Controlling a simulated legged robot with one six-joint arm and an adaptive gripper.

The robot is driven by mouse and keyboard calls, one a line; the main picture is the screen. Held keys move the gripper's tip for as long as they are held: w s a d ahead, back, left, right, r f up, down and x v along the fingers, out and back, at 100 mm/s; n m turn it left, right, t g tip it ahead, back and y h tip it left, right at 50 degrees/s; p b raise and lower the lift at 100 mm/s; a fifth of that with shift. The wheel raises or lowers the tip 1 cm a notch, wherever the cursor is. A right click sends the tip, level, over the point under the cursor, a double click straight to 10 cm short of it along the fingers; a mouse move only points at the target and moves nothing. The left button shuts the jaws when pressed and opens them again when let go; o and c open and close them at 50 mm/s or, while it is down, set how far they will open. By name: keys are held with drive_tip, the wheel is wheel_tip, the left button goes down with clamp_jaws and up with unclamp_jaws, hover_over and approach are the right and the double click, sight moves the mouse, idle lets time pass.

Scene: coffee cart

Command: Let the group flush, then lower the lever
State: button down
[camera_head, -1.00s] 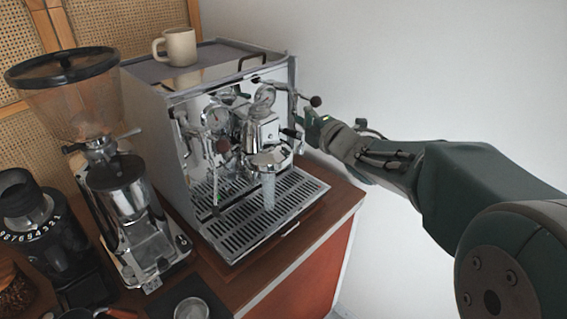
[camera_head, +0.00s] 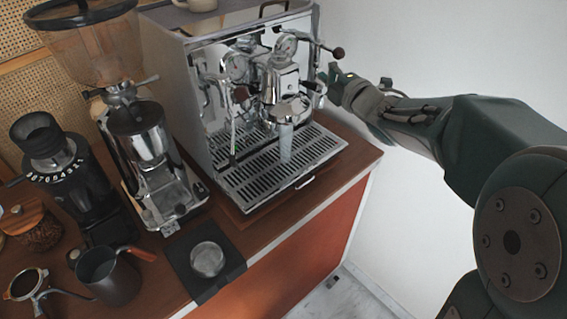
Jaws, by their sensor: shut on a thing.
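The chrome espresso machine (camera_head: 200,85) stands at the back of the counter. Its group (camera_head: 285,85) is at the front, and a pale column of water (camera_head: 286,143) runs from under the group head to the drip tray (camera_head: 250,190). The lever (camera_head: 314,87) sticks out from the right side of the group, with a dark handle. My gripper (camera_head: 325,77) is at the lever's outer end, at the machine's right front, and is shut on it. The gripper's fingers partly hide the contact.
A black knob (camera_head: 338,53) on a rod sits just above my gripper. A grinder (camera_head: 145,145) stands left of the machine. A metal cup (camera_head: 207,259) on a dark mat, a dark pitcher (camera_head: 108,275) and a portafilter (camera_head: 28,285) lie in front. The wall right of the machine is bare.

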drive_tip(key=shift+f, duration=4.3)
drive_tip(key=v, duration=0.8)
drive_tip(key=shift+s+r, duration=0.25)
drive_tip(key=shift+r, duration=0.2)
drive_tip(key=shift+d, duration=0.15)
